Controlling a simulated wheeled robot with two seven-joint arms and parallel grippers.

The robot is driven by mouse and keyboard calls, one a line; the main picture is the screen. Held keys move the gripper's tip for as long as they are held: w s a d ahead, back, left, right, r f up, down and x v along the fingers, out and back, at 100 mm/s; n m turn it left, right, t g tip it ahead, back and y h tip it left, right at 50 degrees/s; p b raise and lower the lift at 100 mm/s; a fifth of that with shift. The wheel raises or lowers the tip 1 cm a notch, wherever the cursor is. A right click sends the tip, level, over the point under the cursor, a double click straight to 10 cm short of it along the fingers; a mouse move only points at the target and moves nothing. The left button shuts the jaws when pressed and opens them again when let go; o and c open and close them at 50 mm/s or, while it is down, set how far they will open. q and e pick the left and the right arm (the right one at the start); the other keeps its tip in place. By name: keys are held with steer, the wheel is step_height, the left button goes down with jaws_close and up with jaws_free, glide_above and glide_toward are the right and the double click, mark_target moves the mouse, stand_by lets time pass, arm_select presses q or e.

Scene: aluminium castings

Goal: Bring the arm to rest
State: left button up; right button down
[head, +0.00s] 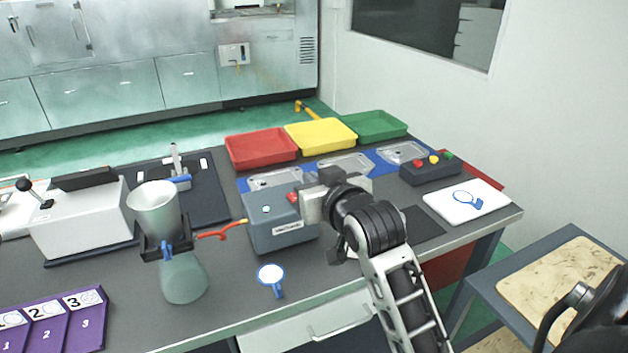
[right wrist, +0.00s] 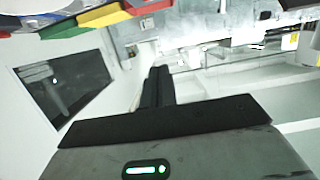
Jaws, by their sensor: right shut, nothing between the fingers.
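My right arm comes in from the lower right in the head view and is raised over the front right of the grey workbench (head: 235,310). My right gripper (head: 326,200) is in front of the grey control box and hides part of it; whether they touch cannot be told. In the right wrist view the two dark fingers (right wrist: 156,86) are together, with nothing between them. My left gripper is in neither view.
The grey control box (head: 283,232), a funnel-shaped cup on a stand (head: 155,208) and a blue-rimmed round tag (head: 270,274) are left of the arm. Red (head: 262,147), yellow (head: 321,135) and green (head: 375,125) trays stand behind. A white board (head: 467,202) lies right.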

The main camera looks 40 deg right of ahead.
steer(key=s+a+f+n+g+y, duration=0.2)
steer(key=s+a+f+g, duration=0.35)
steer(key=s+f, duration=0.55)
steer(key=s+a+f+n+g+y, duration=0.15)
steer(key=s+a+f+g, duration=0.4)
steer(key=s+f, duration=0.55)
steer(key=w+a+f+n+t+y, duration=0.1)
steer(key=w+a+f+t+y, duration=0.1)
steer(key=f+t, duration=0.4)
steer(key=shift+w+a+f, duration=0.6)
steer(key=shift+a+f, duration=0.2)
steer(key=shift+a, duration=0.25)
steer(key=shift+n, duration=0.25)
